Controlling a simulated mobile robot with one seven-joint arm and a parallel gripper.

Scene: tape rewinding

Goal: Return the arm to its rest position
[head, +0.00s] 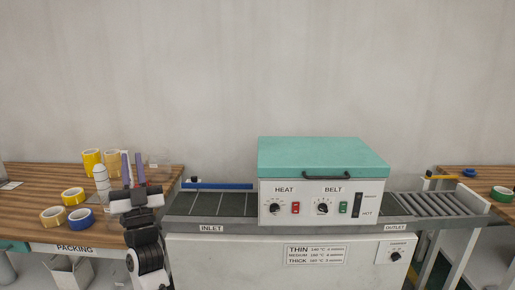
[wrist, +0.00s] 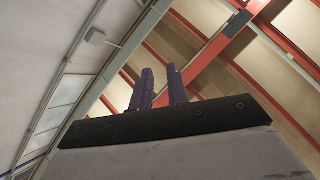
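My arm is raised at the lower left of the head view, in front of the packing table (head: 35,176). My gripper (head: 131,155) points upward with its two purple fingers standing apart. Nothing shows between them. In the wrist view my gripper (wrist: 159,72) also shows the fingers with a narrow gap between them, against the ceiling and its red beams. It touches nothing that I can see.
Yellow tape rolls (head: 73,195) and a blue roll (head: 78,219) lie on the packing table around my arm. A heating machine (head: 320,202) with a teal lid stands to the right, with an inlet belt (head: 210,204) and outlet rollers (head: 430,204). The space above is clear.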

